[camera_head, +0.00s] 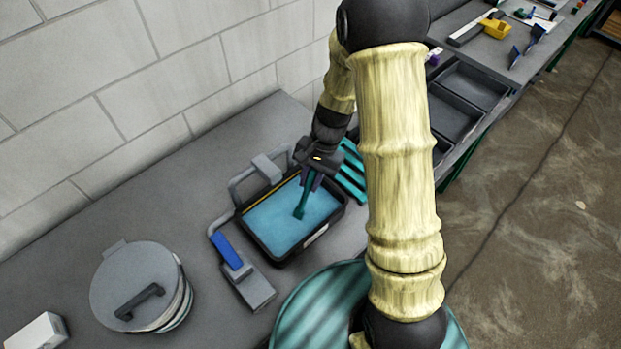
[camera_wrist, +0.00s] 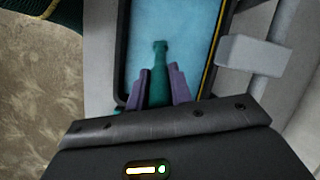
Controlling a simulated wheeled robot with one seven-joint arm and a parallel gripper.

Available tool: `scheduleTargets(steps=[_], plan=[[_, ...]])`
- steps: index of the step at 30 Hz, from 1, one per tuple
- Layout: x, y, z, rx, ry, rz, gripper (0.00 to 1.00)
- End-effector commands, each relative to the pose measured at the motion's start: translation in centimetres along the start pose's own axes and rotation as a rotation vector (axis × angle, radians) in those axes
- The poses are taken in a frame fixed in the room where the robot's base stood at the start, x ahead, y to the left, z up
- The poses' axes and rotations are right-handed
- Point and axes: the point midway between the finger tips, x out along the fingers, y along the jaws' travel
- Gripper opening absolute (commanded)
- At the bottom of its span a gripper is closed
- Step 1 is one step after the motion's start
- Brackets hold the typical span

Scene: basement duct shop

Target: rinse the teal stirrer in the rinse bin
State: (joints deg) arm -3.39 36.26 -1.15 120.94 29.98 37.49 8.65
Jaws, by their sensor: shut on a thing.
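The teal stirrer (camera_head: 300,207) is held by my gripper (camera_head: 314,178) over the rinse bin, its free end pointing down at the blue liquid. In the wrist view, the stirrer (camera_wrist: 159,75) sits between the two purple fingers of my gripper (camera_wrist: 160,85), which is shut on it. The rinse bin (camera_head: 277,261) is a black rectangular tub of light blue liquid on the grey bench; its dark rim (camera_wrist: 124,50) also shows in the wrist view. I cannot tell whether the stirrer's tip touches the liquid.
A lidded grey pot (camera_head: 135,285) stands to the left. A blue-handled tool (camera_head: 240,268) lies beside the bin's left side. A teal ribbed rack (camera_head: 352,170) is right of the bin, partly behind my arm. Black trays (camera_head: 466,85) stand further back right.

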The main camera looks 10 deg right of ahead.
Motion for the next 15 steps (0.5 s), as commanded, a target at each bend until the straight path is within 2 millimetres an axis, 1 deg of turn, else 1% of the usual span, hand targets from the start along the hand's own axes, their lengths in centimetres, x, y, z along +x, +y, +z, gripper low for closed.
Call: scheduleTargets(steps=[11,15], plan=[[0.16,0.09,0.01,0.000,-0.001,0.003,0.00],[-0.49,-0.01,0.23,0.000,-0.001,0.002,0.00]])
